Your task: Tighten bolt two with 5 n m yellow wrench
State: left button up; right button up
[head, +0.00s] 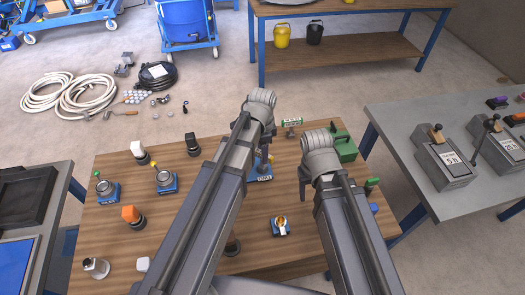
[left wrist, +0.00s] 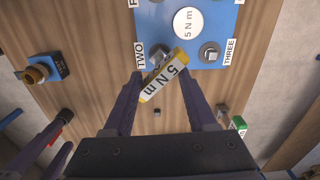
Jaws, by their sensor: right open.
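The yellow wrench (left wrist: 165,76) marked 5 N m is between the fingers of my left gripper (left wrist: 163,84), tilted in the left wrist view. Both fingers appear to touch it. It overlaps bolt two (left wrist: 160,50) beside the TWO label, on the blue plate (left wrist: 150,18); whether it seats on the bolt I cannot tell. Bolt three (left wrist: 209,52) is uncovered to the right. In the head view, my left arm hides most of the plate (head: 263,178) and gripper. My right gripper (head: 305,192) is open and empty over the table's right part; its fingers also show at lower left in the wrist view.
The wooden table (head: 120,200) holds several small blue-based fixtures left of my arms. A green case (head: 343,148) stands at the right. A grey side table (head: 410,115) carries grey boxes with levers. Front-centre room is largely hidden by my arms.

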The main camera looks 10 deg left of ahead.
pick_arm(q)
jog(key=shift+r+m+p, duration=0.45)
jog(key=shift+m, duration=0.35)
jog(key=r+m+p, duration=0.1)
jog(key=m, duration=0.2)
jog(key=shift+r, duration=0.2)
jog(key=m, duration=0.1)
jog(key=r+m+p, duration=0.1)
jog(key=m, duration=0.1)
jog(key=shift+m, duration=1)
notch_tip(320, 180, down, 8)
jog(key=b, duration=0.7)
pick_arm(e)
notch_tip(320, 180, down, 5)
jog(key=shift+r, duration=0.2)
pick_arm(q)
jog(key=shift+r, duration=0.1)
